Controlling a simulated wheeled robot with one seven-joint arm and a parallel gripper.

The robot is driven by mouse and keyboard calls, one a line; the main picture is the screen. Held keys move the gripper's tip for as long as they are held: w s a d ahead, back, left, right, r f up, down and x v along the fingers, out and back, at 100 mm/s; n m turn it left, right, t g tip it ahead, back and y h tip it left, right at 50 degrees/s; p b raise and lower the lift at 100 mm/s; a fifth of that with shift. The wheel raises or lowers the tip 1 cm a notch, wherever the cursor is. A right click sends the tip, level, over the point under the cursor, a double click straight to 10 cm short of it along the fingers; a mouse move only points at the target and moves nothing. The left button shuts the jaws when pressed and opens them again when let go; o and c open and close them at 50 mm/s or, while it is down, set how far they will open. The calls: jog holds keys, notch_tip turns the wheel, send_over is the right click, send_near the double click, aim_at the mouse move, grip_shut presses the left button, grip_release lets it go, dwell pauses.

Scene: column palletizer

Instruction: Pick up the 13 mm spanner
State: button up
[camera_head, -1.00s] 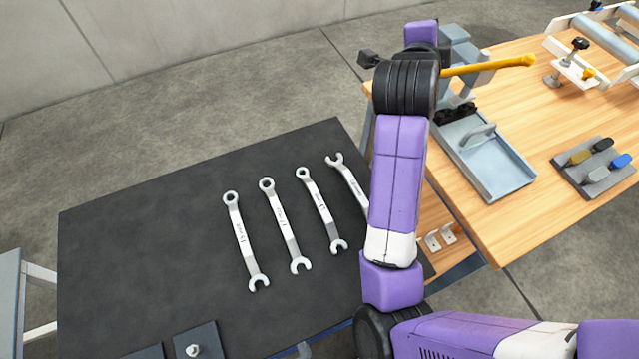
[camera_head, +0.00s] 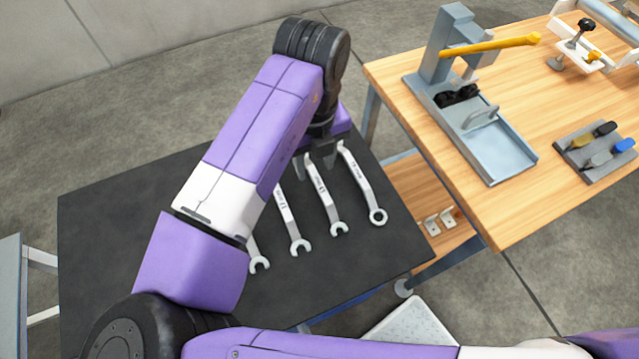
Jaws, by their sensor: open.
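Several silver spanners lie in a row on the black table top (camera_head: 110,215). Their size marks are too small to read, so I cannot tell which is the 13 mm one.
A wooden bench (camera_head: 512,216) stands to the right, with a grey press with a yellow lever (camera_head: 490,45) and a grey block of coloured-handled tools (camera_head: 597,155). A white perforated step (camera_head: 410,335) is on the floor. The table's left side is clear.

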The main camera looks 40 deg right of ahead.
aim_at(317, 179)
notch_tip(317, 179, down, 6)
jog(key=shift+d+f+p, duration=0.15)
jog(key=shift+f+p, duration=0.1)
jog(key=shift+p, duration=0.45)
grip_shut()
